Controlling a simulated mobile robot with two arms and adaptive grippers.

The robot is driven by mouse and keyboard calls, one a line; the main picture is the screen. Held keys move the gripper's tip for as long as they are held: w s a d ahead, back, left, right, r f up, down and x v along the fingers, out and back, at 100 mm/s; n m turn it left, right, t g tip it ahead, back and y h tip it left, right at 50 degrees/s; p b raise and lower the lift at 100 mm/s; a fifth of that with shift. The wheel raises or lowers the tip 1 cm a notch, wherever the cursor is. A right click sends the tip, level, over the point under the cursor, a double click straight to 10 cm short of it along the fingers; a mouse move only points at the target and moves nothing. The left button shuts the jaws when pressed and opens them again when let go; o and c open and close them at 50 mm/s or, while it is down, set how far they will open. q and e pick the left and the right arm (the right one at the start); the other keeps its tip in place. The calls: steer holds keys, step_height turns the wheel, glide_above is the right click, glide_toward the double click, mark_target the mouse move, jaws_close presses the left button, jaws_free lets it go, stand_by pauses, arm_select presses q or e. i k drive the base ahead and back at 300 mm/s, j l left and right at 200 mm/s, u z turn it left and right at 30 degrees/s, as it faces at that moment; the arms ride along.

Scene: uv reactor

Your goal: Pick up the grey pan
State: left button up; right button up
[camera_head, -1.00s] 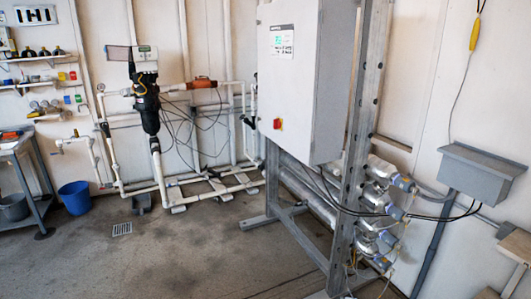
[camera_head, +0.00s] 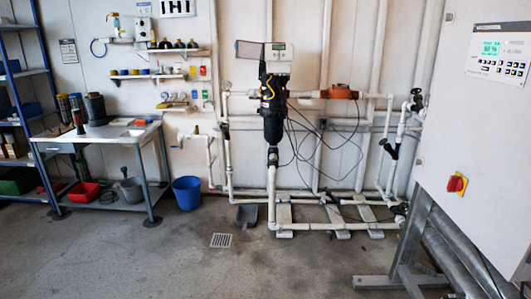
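A grey pan (camera_head: 246,215), which looks like a dustpan, sits on the floor near the foot of the white pipework. It is to the right of a blue bucket (camera_head: 187,193) and just above a square floor drain (camera_head: 221,240) in the picture. Nothing covers the pan from this side. Neither of my grippers is in view, so I cannot see where they are relative to the pan.
The metal workbench (camera_head: 110,141) stands at the left, with a red tub (camera_head: 84,192) and a grey bucket (camera_head: 132,190) on its lower shelf. White pipes (camera_head: 300,227) run low right of the pan. A white control cabinet (camera_head: 475,150) fills the right. The foreground floor is open.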

mark_target(247, 217)
steer(key=i, duration=2)
steer(key=j+u, duration=0.05)
